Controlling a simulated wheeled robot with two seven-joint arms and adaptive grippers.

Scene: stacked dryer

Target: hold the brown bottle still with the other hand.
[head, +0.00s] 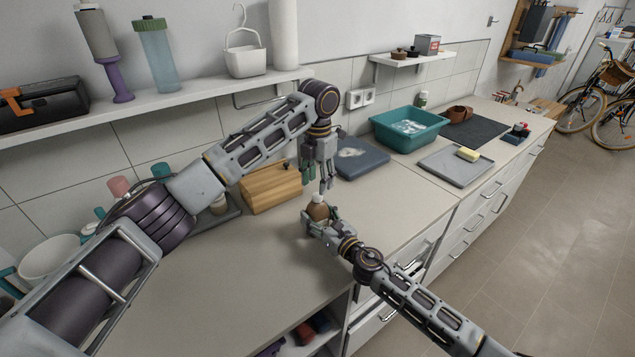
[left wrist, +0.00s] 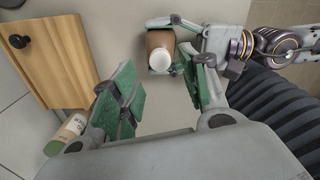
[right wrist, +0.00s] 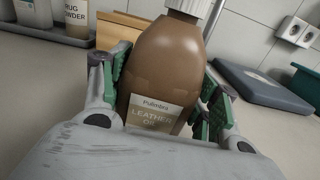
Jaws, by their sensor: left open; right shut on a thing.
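The brown bottle (head: 318,212) stands on the counter with a white cap. In the right wrist view the bottle (right wrist: 165,70) is large, with a label reading "LEATHER OIL". My right gripper (head: 312,226) is shut on its body, with green pads on both sides (right wrist: 165,98). My left gripper (head: 325,187) is open, pointing down just above the bottle. In the left wrist view the bottle's white cap (left wrist: 183,60) shows beyond my left fingers (left wrist: 160,100), near the right-hand finger; nothing is held between them.
A wooden box with a dark knob (head: 270,188) stands left of the bottle. A blue-grey flat case (head: 358,160) lies behind it. A teal basin (head: 408,130) and a grey tray (head: 455,167) are farther right.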

